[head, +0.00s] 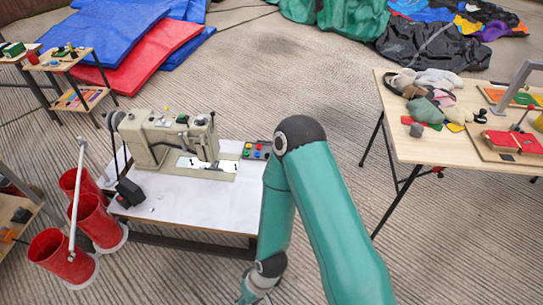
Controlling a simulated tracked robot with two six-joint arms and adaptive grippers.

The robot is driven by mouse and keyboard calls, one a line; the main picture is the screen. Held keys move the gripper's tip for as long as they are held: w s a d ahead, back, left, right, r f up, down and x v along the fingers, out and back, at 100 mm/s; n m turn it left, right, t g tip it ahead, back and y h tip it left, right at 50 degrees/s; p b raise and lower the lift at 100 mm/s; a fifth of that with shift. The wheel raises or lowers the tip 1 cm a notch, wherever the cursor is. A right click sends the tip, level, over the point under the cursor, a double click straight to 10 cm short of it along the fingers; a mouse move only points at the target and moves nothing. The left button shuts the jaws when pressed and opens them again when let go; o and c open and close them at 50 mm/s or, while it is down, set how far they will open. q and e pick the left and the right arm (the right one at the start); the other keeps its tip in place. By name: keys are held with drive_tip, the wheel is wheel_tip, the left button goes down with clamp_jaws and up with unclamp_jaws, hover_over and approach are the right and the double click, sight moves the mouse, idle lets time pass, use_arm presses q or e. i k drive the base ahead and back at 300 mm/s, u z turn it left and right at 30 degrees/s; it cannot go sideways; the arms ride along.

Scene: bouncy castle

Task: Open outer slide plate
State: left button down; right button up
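A beige sewing machine (172,140) stands on a white-topped table (190,208) left of centre. Bright plates (188,163) lie on its bed below the needle head, with small dark marks on them. They are too small to tell which is the outer slide plate or whether it is open. My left gripper is not in view.
A small panel with coloured buttons (256,150) sits on the table's right side, beside my arm. Red bins (95,222) stand at its left. A wooden workbench (460,150) with cloths and tools is at right.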

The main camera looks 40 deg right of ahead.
sight(226, 166)
drive_tip(key=z, duration=0.35)
drive_tip(key=i, duration=0.75)
drive_tip(key=z, duration=0.55)
drive_tip(key=k, duration=0.75)
drive_tip(key=z, duration=0.2)
drive_tip(key=i, duration=0.75)
drive_tip(key=u, duration=0.1)
